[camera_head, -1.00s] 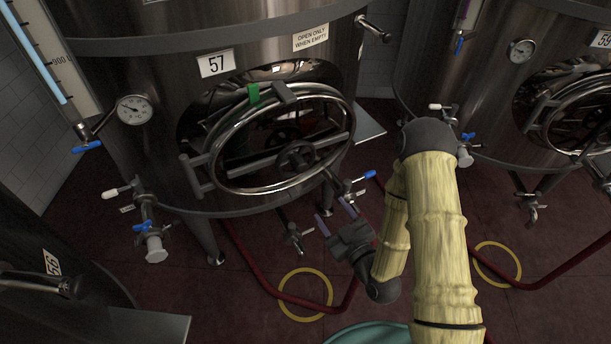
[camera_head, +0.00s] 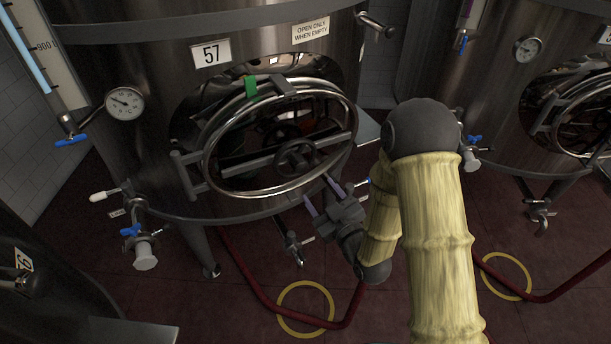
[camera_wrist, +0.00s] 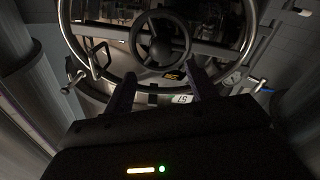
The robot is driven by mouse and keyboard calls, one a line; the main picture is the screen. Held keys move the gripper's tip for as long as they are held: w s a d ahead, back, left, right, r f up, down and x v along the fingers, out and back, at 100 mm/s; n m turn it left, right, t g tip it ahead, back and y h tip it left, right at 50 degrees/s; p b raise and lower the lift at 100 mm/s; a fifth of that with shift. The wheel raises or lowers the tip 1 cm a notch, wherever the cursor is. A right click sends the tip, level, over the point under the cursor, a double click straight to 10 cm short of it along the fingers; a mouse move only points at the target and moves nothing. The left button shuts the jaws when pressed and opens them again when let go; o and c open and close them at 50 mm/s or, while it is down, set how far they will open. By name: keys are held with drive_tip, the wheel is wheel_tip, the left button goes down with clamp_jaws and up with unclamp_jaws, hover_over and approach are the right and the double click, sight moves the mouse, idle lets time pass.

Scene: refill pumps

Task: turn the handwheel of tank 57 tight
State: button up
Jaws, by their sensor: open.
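Tank 57 (camera_head: 140,75) carries the number plate 57 (camera_head: 211,54). Its oval manway door (camera_head: 215,150), ringed by a bright metal rim, has a crossbar with a small dark handwheel (camera_head: 295,158) at its middle. The handwheel also shows in the wrist view (camera_wrist: 163,38), with spokes and a round hub. My gripper (camera_head: 320,194) is open and empty, below and slightly right of the handwheel, and apart from it. In the wrist view the two fingers (camera_wrist: 160,82) point toward the handwheel, spread apart. No contact shows.
A valve with a blue handle (camera_head: 130,230) and a gauge (camera_head: 125,103) are at left. An outlet (camera_head: 294,247) hangs below the door. A red hose (camera_head: 250,275) lies on the floor. Another tank (camera_head: 500,85) stands at right.

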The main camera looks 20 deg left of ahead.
sight(303, 170)
drive_tip(key=p+x, duration=0.2)
drive_tip(key=x, duration=0.7)
drive_tip(key=shift+d, duration=0.1)
drive_tip(key=shift+c, duration=0.5)
clamp_jaws()
